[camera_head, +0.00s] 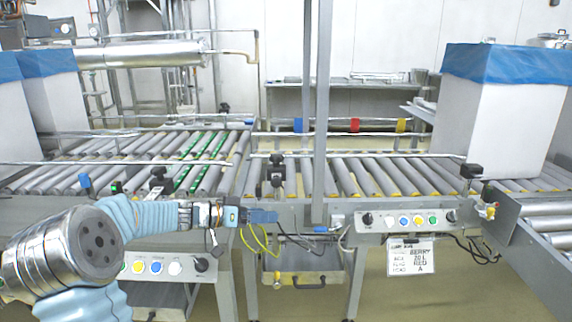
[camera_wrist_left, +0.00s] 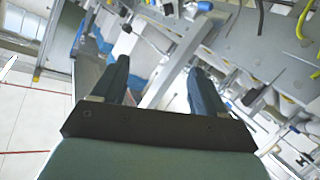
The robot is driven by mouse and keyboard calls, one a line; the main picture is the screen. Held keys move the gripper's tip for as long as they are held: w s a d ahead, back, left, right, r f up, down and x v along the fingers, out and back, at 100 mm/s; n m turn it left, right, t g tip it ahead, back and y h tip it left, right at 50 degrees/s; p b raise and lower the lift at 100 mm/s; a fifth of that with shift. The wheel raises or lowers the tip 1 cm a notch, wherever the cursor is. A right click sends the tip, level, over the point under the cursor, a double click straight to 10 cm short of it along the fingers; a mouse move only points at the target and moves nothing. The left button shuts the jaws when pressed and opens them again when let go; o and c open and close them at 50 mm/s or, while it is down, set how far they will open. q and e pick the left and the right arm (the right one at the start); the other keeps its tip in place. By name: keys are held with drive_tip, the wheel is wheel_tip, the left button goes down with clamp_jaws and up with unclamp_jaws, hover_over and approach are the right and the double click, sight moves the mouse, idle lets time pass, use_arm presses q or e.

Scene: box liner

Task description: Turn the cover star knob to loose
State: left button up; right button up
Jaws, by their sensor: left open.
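My left gripper (camera_head: 266,216) reaches in from the left, in front of the conveyor's front frame. In the left wrist view its two dark fingers (camera_wrist_left: 158,88) stand apart with nothing between them. I cannot tell for sure which part is the cover star knob. Dark knob-like fittings sit on the conveyor's front side: one near the middle (camera_head: 276,179), one at the left (camera_head: 158,178) and one at the right (camera_head: 471,171). The gripper is just below the middle one, apart from it. My right gripper is not in view.
A control panel (camera_head: 408,220) with coloured buttons and a hanging label (camera_head: 411,257) is right of the gripper. Yellow cables (camera_head: 258,241) hang below it. An upright post (camera_head: 318,110) stands just right. White boxes with blue liners (camera_head: 495,110) stand on both sides.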

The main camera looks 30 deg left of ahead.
use_arm(q)
drive_tip(key=shift+w+d, duration=0.1)
idle(0.7)
drive_tip(key=s+d+f+n+g, duration=0.1)
drive_tip(key=d+f+g, duration=0.1)
drive_tip(key=d+f, duration=0.5)
drive_tip(key=s+d+f+n+g+y, duration=0.1)
drive_tip(key=d+f+n+g, duration=0.15)
drive_tip(key=f, duration=0.75)
drive_tip(key=s+d+f+n+g, duration=0.1)
drive_tip(key=s+d+f+g, duration=0.2)
drive_tip(key=f, duration=0.6)
drive_tip(key=s+d+f+g+y, duration=0.3)
drive_tip(key=s+d+f+g, duration=0.1)
drive_tip(key=s+d+f, duration=1.3)
drive_tip(key=shift+s+d+f+m, duration=0.3)
drive_tip(key=shift+s+d+m, duration=0.05)
drive_tip(key=shift+s+d, duration=0.3)
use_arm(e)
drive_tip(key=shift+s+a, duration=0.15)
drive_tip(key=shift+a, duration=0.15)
use_arm(q)
drive_tip(key=shift+w+a, duration=0.1)
